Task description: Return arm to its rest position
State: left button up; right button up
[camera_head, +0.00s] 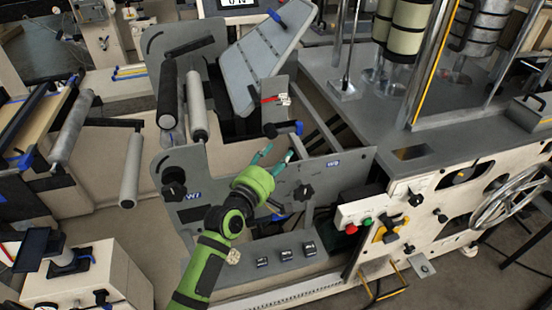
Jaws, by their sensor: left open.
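My left arm is green and black and comes up from the bottom, left of the middle. Its gripper (273,155) has teal fingers, spread apart, with nothing seen between them. The gripper is in front of the grey unwind machine's frame, left of a black star knob (304,192). Whether it touches the frame cannot be told. My right gripper does not show.
Dark and light rollers (197,106) stand above and left of the gripper. A control box (372,212) with red and green buttons is at the right. A large handwheel (505,197) is at the far right. A white cabinet (90,280) stands at the lower left.

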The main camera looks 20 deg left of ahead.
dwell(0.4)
pick_arm(q)
jog(key=s+f+m+g+y, duration=0.1)
jog(key=s+f+m+g, duration=0.3)
jog(key=f, duration=0.8)
jog(key=s+f+m+g, duration=0.1)
jog(key=s+f, duration=0.5)
jog(key=f, duration=0.6)
jog(key=s+f+m+g+y, duration=0.1)
jog(key=s+f+m+g, duration=0.3)
jog(key=f, duration=0.8)
jog(key=s+a+f+m+g, duration=0.1)
jog(key=s+f, duration=0.5)
jog(key=s, duration=0.6)
jog(key=s+a+f+m+g+y, duration=0.1)
jog(key=s+f+m+g, duration=0.3)
jog(key=s, duration=0.9)
jog(key=s+a+f+m+g+b, duration=0.1)
jog(key=s+f+m, duration=0.3)
jog(key=s+f, duration=0.4)
jog(key=s+a+g, duration=0.1)
jog(key=s, duration=0.3)
jog(key=shift+s+a+f, duration=0.25)
jog(key=shift+a+f, duration=0.05)
jog(key=shift+a, duration=0.1)
